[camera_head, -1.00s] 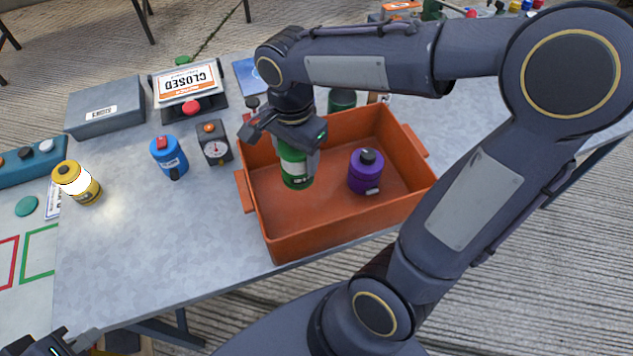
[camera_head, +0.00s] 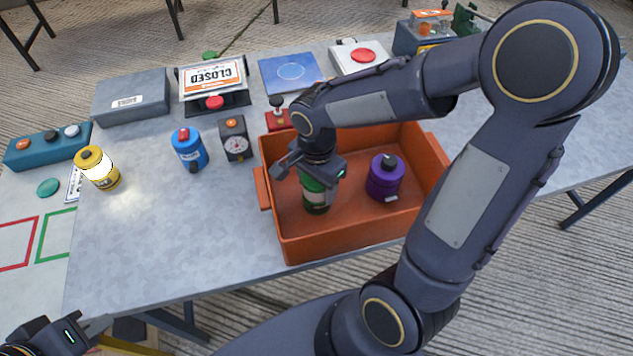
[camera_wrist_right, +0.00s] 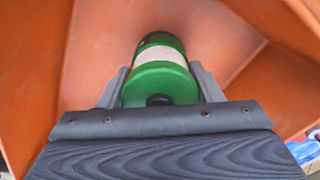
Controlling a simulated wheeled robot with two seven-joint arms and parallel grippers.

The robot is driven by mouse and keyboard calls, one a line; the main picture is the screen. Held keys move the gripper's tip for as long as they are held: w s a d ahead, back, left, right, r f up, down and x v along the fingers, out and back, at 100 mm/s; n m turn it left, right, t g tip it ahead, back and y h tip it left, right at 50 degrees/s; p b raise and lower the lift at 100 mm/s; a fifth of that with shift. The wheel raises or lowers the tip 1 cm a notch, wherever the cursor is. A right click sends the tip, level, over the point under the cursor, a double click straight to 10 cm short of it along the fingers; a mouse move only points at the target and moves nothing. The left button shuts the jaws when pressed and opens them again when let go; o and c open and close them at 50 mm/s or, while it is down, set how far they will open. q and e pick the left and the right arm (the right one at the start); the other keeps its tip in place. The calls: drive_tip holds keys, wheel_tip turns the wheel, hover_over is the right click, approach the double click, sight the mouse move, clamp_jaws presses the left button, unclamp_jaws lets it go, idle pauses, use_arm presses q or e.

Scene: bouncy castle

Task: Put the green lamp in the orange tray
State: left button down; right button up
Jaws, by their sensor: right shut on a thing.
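The green lamp (camera_head: 316,194) is inside the orange tray (camera_head: 349,237), in its left part. My right gripper (camera_head: 313,178) is shut on the lamp from above. In the right wrist view the green lamp (camera_wrist_right: 160,80) sits between the two fingers, with the orange tray's walls (camera_wrist_right: 95,50) around it. I cannot tell whether the lamp's base touches the tray floor. A purple lamp (camera_head: 385,178) stands in the tray to the right of the green one. My left gripper (camera_head: 90,335) is at the bottom left corner, partly cut off, away from the tray.
A blue lamp (camera_head: 190,150), a dial box (camera_head: 235,140) and a lit yellow lamp (camera_head: 98,170) stand left of the tray. Behind are a grey box (camera_head: 132,97), a CLOSED sign (camera_head: 212,78) and a blue plate (camera_head: 290,72). The table's (camera_head: 165,245) front left is clear.

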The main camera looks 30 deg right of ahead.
drive_tip(key=shift+f, duration=0.25)
drive_tip(key=o, duration=1.2)
drive_tip(key=shift+r, duration=0.1)
